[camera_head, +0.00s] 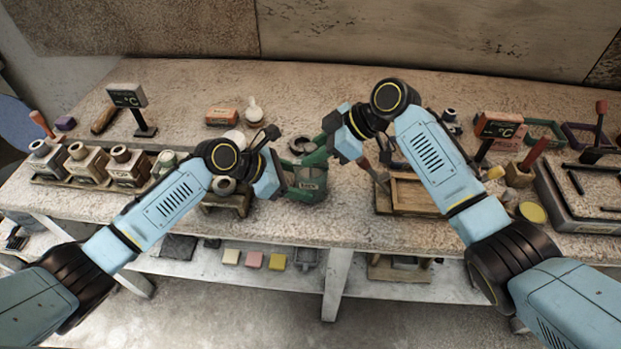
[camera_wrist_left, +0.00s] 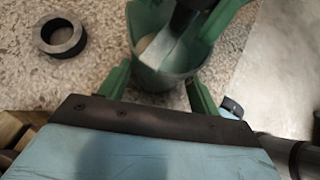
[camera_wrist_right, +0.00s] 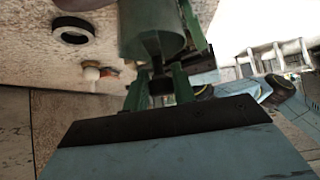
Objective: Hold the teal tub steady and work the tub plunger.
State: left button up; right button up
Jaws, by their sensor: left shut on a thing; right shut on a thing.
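The teal tub (camera_head: 308,187) stands upright near the front edge of the worktop, in the middle of the head view. My left gripper (camera_head: 287,178) is shut on its side; in the left wrist view its green fingers flank the tub (camera_wrist_left: 165,72). My right gripper (camera_head: 322,150) is above the tub. In the right wrist view its fingers are shut on the dark handle of the tub plunger (camera_wrist_right: 159,80). In the left wrist view the dark plunger (camera_wrist_left: 188,15) reaches into the tub's open mouth.
A dark ring (camera_wrist_left: 60,34) lies on the worktop beyond the tub. A wooden tray (camera_head: 415,197) is to the right, and a rack of several jars (camera_head: 85,163) is at the left. An orange box (camera_head: 221,117) stands behind. The worktop's back middle is fairly clear.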

dwell(0.3)
jog(key=o, duration=1)
jog(key=shift+c, duration=0.5)
jog(key=shift+r, duration=0.1)
jog(key=shift+r, duration=3.45)
jog(key=shift+d, duration=0.1)
jog(key=v, duration=1.2)
